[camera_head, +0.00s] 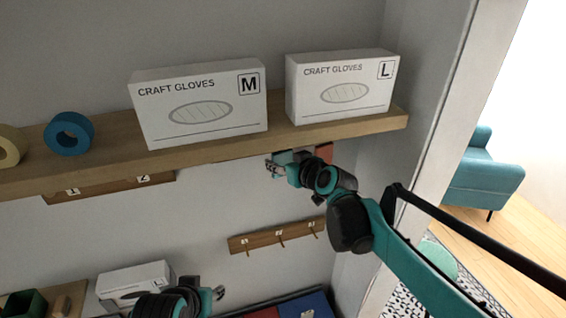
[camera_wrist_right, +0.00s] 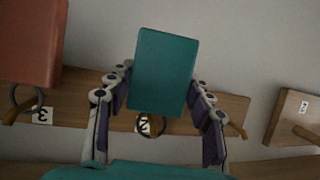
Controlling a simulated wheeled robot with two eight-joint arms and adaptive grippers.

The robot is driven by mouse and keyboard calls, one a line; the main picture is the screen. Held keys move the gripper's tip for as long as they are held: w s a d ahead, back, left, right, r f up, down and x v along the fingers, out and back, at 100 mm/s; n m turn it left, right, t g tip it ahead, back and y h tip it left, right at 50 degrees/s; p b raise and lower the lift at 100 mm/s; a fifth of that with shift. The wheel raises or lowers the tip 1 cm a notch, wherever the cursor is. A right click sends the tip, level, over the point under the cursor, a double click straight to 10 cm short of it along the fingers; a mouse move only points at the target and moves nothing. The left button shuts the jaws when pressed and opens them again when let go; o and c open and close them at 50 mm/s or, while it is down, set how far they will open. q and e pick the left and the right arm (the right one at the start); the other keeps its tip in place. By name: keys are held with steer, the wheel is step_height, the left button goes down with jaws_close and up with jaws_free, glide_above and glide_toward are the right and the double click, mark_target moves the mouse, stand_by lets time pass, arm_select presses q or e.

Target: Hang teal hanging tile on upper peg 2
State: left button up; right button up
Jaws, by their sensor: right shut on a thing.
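The teal hanging tile (camera_wrist_right: 166,70) is a flat block between the fingers of my right gripper (camera_wrist_right: 160,105), which is shut on it. A ring at the tile's end lies over the label 2 on a wooden peg rail (camera_wrist_right: 75,110). I cannot tell whether the ring is around the peg. In the head view, my right gripper (camera_head: 276,167) is just under the shelf, with the teal tile (camera_head: 284,157) partly hidden behind it. My left gripper (camera_head: 216,293) is low in the head view; its jaw state is unclear.
A red tile (camera_wrist_right: 30,40) hangs by its ring at label 3, beside the teal tile. The shelf (camera_head: 210,152) with two glove boxes and tape rolls overhangs closely. Another rail (camera_head: 110,187) is at left; a lower rail (camera_head: 275,237) has several bare pegs.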

steer(key=shift+w+f, duration=0.15)
steer(key=shift+w, duration=0.05)
stand_by(0.5)
steer(key=shift+w+a+f+b, duration=0.15)
steer(key=shift+w+f+b, duration=0.1)
steer(key=shift+b, duration=0.15)
stand_by(0.4)
stand_by(0.3)
steer(key=o, duration=1.3)
